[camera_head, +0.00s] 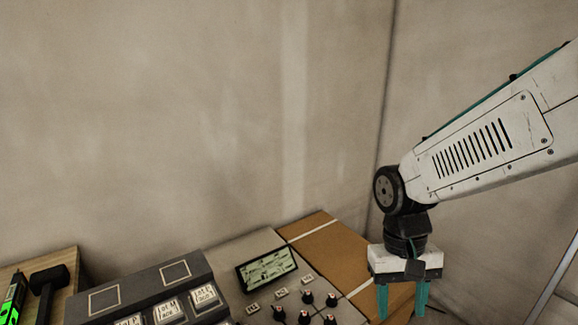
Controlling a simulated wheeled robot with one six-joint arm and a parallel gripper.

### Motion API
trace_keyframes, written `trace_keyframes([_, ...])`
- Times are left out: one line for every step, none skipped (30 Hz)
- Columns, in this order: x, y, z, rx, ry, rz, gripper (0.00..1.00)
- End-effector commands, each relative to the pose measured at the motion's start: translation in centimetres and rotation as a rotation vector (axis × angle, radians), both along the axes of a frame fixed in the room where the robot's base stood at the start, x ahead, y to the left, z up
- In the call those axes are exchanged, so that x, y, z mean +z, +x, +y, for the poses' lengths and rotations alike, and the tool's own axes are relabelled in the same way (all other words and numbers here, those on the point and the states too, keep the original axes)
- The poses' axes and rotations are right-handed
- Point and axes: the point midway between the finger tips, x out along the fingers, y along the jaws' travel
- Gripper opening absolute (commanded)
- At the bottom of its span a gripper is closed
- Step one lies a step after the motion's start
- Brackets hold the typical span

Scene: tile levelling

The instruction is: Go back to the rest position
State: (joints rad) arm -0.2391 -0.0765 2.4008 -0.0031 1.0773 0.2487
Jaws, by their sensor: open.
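My gripper (403,300) hangs from my white arm at the right of the head view. Its two teal fingers point down and stand apart, with nothing seen between them. It is in front of the brown board or box (325,247) at the right end of the work surface. The lowest part of the fingers is close to the bottom of the picture, and I cannot tell how high they are above the surface.
A control panel has a small screen (267,269) and several dark knobs (306,297). Left of it is a dark grey rack (142,284) with labelled blocks (208,303). A black mallet (47,281) and a green-and-black tool (13,297) lie far left. Bare walls stand behind.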

Motion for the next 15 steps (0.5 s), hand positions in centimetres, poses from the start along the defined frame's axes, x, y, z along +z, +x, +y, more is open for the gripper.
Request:
trace_keyframes([1.6,-1.1,-0.9,0.027,0.017,-0.021,0.50])
trace_keyframes([2.3,-1.8,-1.4,0.045,0.027,-0.029,0.50])
trace_keyframes([3.2,-2.8,-2.0,0.069,0.038,-0.042,0.50])
trace_keyframes([3.9,-3.5,-2.5,0.083,0.045,-0.052,0.50])
trace_keyframes([4.6,-4.1,-2.9,0.095,0.051,-0.065,0.50])
trace_keyframes([5.3,-5.1,-3.4,0.107,0.059,-0.081,0.50])
trace_keyframes([5.9,-5.7,-3.8,0.113,0.064,-0.098,0.50])
trace_keyframes([6.4,-6.4,-4.2,0.117,0.068,-0.114,0.50])
trace_keyframes([7.0,-7.2,-4.7,0.114,0.069,-0.137,0.50])
trace_keyframes([7.5,-7.8,-5.0,0.110,0.071,-0.158,0.50])
trace_keyframes([7.9,-8.3,-5.3,0.101,0.072,-0.178,0.50])
trace_keyframes([8.3,-8.9,-5.6,0.086,0.070,-0.207,0.50])
trace_keyframes([8.7,-9.2,-5.8,0.077,0.071,-0.229,0.50])
trace_keyframes([9.0,-9.5,-6.1,0.066,0.070,-0.252,0.50])
trace_keyframes([9.4,-9.8,-6.3,0.055,0.069,-0.279,0.50])
